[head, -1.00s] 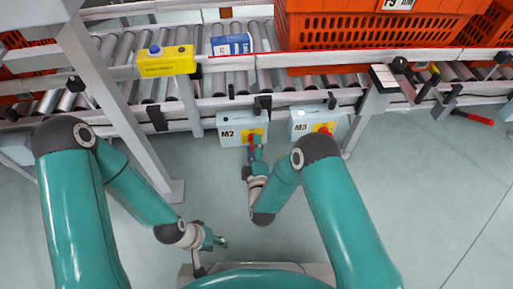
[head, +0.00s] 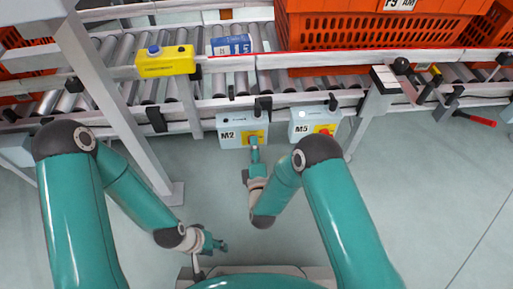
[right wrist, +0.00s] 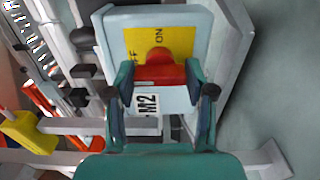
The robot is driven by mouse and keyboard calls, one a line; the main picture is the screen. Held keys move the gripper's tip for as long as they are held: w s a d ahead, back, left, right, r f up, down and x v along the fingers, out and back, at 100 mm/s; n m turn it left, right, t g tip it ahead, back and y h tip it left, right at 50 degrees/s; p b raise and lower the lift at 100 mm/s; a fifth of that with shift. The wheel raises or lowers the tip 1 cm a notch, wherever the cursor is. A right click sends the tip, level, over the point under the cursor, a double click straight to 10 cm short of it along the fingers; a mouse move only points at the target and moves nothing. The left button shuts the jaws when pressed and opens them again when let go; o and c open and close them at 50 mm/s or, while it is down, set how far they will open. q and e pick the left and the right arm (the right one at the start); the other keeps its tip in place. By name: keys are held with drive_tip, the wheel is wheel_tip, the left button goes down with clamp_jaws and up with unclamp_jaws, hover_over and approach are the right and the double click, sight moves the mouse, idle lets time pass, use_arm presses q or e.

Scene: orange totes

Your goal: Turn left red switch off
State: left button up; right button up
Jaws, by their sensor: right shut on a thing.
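The left box, M2 (head: 229,135), hangs under the conveyor frame in the head view. Its yellow plate (right wrist: 178,42) with ON and OFF lettering shows in the right wrist view. The red switch (right wrist: 158,66) on that plate lies between the fingers of my right gripper (right wrist: 160,78), which is shut on it. In the head view my right gripper (head: 254,143) is at the front of the box and hides most of the switch. My left gripper (head: 216,244) hangs low over the floor, away from the boxes; its finger opening is too small to judge.
A second box, M5 (head: 304,129), with its own red switch (head: 325,130), is just right of M2. A grey post (head: 125,110) stands left of M2.

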drive_tip(key=o, duration=1)
drive_tip(key=shift+a+f, duration=0.15)
drive_tip(key=shift+a, duration=0.05)
drive_tip(key=shift+o, duration=0.8)
drive_tip(key=shift+d, duration=0.1)
drive_tip(key=shift+s, duration=0.15)
drive_tip(key=s, duration=0.7)
drive_tip(key=shift+d, duration=0.4)
drive_tip(key=shift+s, duration=0.15)
